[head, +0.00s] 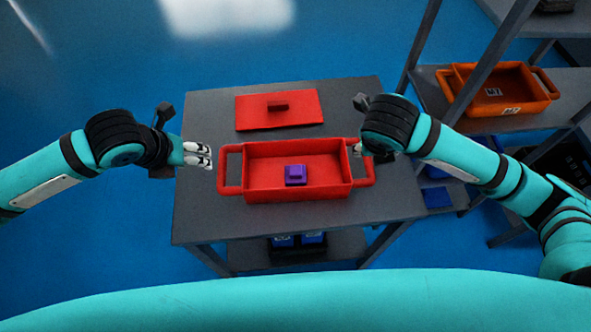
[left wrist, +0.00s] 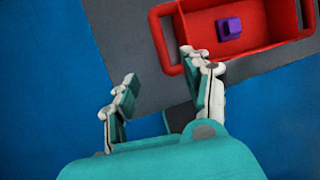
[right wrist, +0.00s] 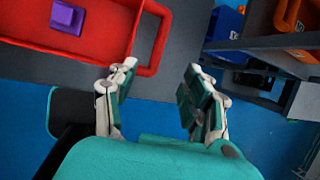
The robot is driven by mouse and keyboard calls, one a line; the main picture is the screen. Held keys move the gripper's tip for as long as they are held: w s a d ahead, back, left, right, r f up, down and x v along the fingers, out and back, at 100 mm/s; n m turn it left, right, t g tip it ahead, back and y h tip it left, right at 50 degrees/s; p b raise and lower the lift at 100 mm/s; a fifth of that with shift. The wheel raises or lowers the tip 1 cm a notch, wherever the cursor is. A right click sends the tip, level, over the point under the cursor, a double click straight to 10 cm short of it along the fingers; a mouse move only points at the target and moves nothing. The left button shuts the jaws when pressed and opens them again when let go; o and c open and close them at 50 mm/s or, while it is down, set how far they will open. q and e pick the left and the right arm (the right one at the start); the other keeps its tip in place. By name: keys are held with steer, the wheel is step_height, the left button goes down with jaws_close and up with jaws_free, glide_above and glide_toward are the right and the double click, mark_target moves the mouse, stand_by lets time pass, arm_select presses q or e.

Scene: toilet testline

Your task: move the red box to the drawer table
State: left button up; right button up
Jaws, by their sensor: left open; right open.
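The red box (head: 298,188) is an open tray with a loop handle at each end, standing on a grey table (head: 205,225). A purple block (head: 295,175) lies inside it. My left gripper (head: 198,155) is open and empty, just left of the box's left handle; its fingers also show in the left wrist view (left wrist: 158,85). My right gripper (head: 362,150) is near the right handle and mostly hidden by its wrist. In the right wrist view its fingers (right wrist: 160,85) are open, with the handle (right wrist: 152,45) just beyond the left finger. I cannot tell which table is the drawer table.
A red lid (head: 290,118) with a raised grip lies behind the box on the same table. A grey shelf at the right holds an orange box (head: 500,90). Blue floor at the left is clear.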

mark_target(221, 168)
arm_select(q)
steer(key=shift+w+f, duration=0.15)
arm_select(e)
steer(key=shift+w+f, duration=0.1)
steer(key=shift+w, duration=0.05)
arm_select(q)
steer(key=x, duration=1.7)
steer(key=shift+f, duration=0.2)
arm_select(e)
steer(key=x, duration=1.7)
steer(key=shift+w, duration=0.15)
arm_select(q)
steer(key=shift+c, duration=0.4)
arm_select(e)
steer(key=shift+c, duration=0.4)
arm_select(q)
jaws_close()
arm_select(e)
jaws_close()
arm_select(q)
steer(key=shift+r, duration=0.1)
